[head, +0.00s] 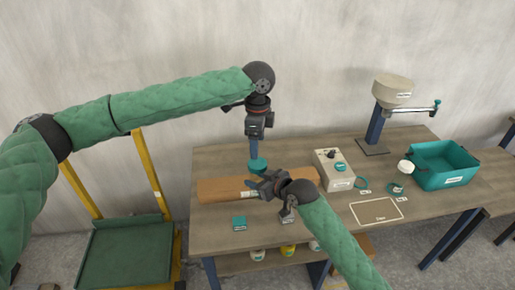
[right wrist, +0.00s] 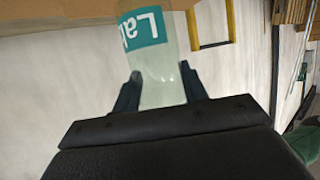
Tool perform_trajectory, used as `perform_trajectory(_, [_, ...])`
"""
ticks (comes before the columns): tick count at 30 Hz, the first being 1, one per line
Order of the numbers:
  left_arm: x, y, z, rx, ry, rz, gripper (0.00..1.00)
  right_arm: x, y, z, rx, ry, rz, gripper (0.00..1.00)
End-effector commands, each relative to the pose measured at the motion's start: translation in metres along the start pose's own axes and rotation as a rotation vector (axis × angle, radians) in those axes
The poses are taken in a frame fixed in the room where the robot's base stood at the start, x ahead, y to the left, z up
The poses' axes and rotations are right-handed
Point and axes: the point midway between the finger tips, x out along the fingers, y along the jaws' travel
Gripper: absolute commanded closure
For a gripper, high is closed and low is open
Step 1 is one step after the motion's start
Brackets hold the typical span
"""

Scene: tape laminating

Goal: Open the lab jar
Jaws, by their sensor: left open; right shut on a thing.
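The lab jar (right wrist: 158,75) is pale and translucent with a teal label, seen in the right wrist view between the fingers of my right gripper (right wrist: 160,95). Its far end runs out of the top of that view. In the head view my right gripper (head: 262,187) is over the left part of the table, shut on the jar, whose body is mostly hidden there. A teal lid-like top (head: 257,164) shows just above the right gripper. My left gripper (head: 256,150) points down directly above this top, open; whether its fingers touch it I cannot tell.
A brown block (head: 222,190) lies behind the right gripper. A beige device (head: 333,170), teal rings, a white-outlined area (head: 376,211) and a teal bin (head: 445,165) occupy the table's right side. A lamp-like stand (head: 374,145) stands behind.

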Motion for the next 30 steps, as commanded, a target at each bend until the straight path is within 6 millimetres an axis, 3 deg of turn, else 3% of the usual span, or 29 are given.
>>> perform_trajectory(5, [0.006,0.001,0.000,0.031,-0.001,0.002,0.28,0.000,0.000,0.000,0.000,0.000,0.000,1.00])
perform_trajectory(18, [0.063,0.000,0.000,0.029,0.000,0.001,0.28,0.000,0.000,0.000,0.000,0.000,0.000,1.00])
perform_trajectory(30, [0.076,0.000,0.000,0.029,0.000,0.001,0.28,0.000,0.000,0.000,0.000,0.000,0.000,1.00])
